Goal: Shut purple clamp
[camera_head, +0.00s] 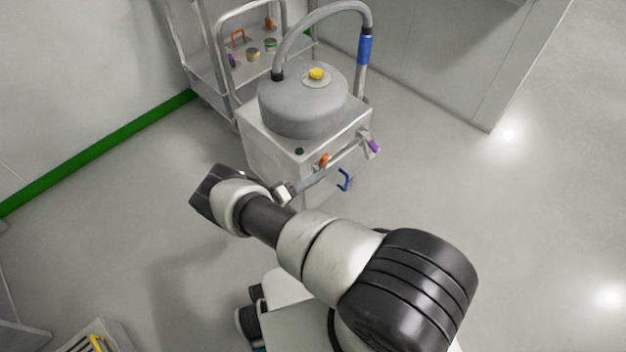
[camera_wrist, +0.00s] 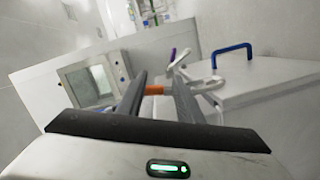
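The purple clamp (camera_head: 374,146) is at the right end of the pale pipe on the front of the grey machine (camera_head: 265,155). In the wrist view, the purple clamp (camera_wrist: 173,55) shows as a small upright piece beyond my right fingertip, apart from it. My gripper (camera_wrist: 158,82) is open, with its two dark fingers spread. An orange clamp (camera_wrist: 154,90) shows in the gap between the fingers, farther off; the orange clamp (camera_head: 324,160) sits left of the purple one in the head view. I cannot clearly make out my fingertips in the head view.
A blue handle (camera_head: 345,180) is below the pipe; it also shows in the wrist view (camera_wrist: 232,56). A grey drum with a yellow knob (camera_head: 316,74) tops the machine. A steel rack (camera_head: 207,70) stands behind it. The floor (camera_head: 480,200) to the right is clear.

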